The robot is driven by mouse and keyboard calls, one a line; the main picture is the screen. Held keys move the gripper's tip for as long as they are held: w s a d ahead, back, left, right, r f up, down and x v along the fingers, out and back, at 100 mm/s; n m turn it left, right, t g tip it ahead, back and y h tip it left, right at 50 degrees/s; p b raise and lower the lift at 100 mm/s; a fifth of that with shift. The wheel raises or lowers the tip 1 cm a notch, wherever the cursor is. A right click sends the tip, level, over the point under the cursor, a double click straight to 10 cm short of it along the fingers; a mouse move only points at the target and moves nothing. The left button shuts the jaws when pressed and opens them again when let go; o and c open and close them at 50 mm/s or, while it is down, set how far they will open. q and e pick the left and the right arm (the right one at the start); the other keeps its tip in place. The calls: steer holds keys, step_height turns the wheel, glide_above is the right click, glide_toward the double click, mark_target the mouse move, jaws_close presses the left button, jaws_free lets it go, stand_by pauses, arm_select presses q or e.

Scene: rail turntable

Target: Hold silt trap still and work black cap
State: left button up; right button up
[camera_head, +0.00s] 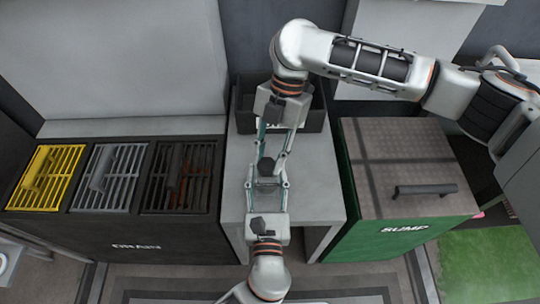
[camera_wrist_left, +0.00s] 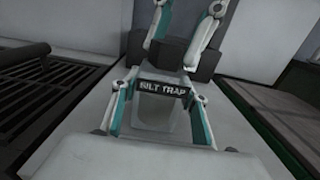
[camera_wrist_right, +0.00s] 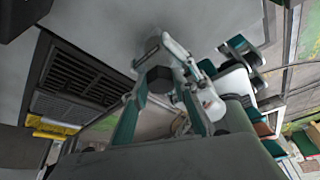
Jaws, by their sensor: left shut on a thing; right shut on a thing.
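The silt trap stands on the grey table (camera_head: 315,185); its dark label (camera_wrist_left: 163,88) and pale body (camera_wrist_left: 155,115) show in the left wrist view. My left gripper (camera_head: 267,185) reaches in from the front and is shut on the silt trap, one finger on each side. My right gripper (camera_head: 270,157) comes from behind and is shut on the cap. The fingers hide parts of both.
A black bin (camera_head: 312,118) stands at the table's back. On the left, a dark cabinet carries yellow (camera_head: 45,178), grey (camera_head: 107,178) and black (camera_head: 180,178) grates. On the right is a green SUMP box (camera_head: 400,235) with a handled lid (camera_head: 405,150). The table's sides are clear.

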steer(key=shift+f, duration=0.1)
steer(key=shift+a+n, duration=0.1)
steer(key=shift+n, duration=0.6)
steer(key=shift+r, duration=1.6)
steer(key=shift+r, duration=2.45)
arm_select(q)
steer(key=o, duration=1.7)
